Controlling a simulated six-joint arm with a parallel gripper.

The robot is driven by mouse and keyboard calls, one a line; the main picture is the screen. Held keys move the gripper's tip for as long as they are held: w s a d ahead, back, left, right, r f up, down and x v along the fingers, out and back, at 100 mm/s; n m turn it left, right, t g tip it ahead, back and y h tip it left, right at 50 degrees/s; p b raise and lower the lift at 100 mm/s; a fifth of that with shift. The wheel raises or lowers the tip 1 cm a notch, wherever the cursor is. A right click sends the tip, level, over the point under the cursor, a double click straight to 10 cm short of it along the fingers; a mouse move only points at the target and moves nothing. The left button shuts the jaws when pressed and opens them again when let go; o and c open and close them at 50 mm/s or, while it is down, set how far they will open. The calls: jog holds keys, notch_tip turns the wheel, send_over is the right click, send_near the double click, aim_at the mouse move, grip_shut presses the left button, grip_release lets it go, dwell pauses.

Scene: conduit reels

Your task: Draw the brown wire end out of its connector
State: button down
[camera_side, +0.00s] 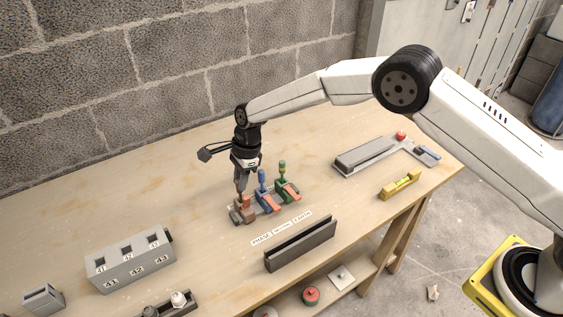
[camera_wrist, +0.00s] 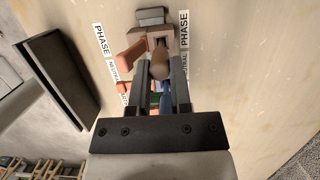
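My gripper (camera_side: 241,192) points down at the brown connector (camera_side: 243,209), the leftmost of three in a row on the bench. In the wrist view the brown wire end (camera_wrist: 160,66) lies between my two fingertips (camera_wrist: 161,58) and nearly fills the gap. I cannot tell whether the fingers press on it. The wire end stands at the brown connector (camera_wrist: 137,52), and its lower part is hidden. An orange-brown lever shows on that connector. The blue wire end (camera_side: 262,176) and green wire end (camera_side: 282,168) stand upright in their connectors.
A label strip (camera_side: 281,229) and a dark grey channel (camera_side: 300,244) lie in front of the connectors. A grey numbered block (camera_side: 130,260) stands left. A grey tray (camera_side: 365,152) and a yellow level (camera_side: 400,184) lie right. The bench behind the connectors is clear.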

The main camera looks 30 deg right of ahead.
jog(key=shift+a+v, duration=0.25)
jog(key=shift+v, duration=0.75)
dwell(1.1)
jog(key=shift+a+r+v, duration=0.1)
jog(key=shift+a+v, duration=0.15)
jog(key=shift+v, duration=0.9)
jog(key=shift+a+r+v, duration=0.1)
jog(key=shift+a+v, duration=0.2)
jog(key=shift+v, duration=0.8)
jog(key=shift+a+v, duration=0.25)
jog(key=shift+v, duration=0.9)
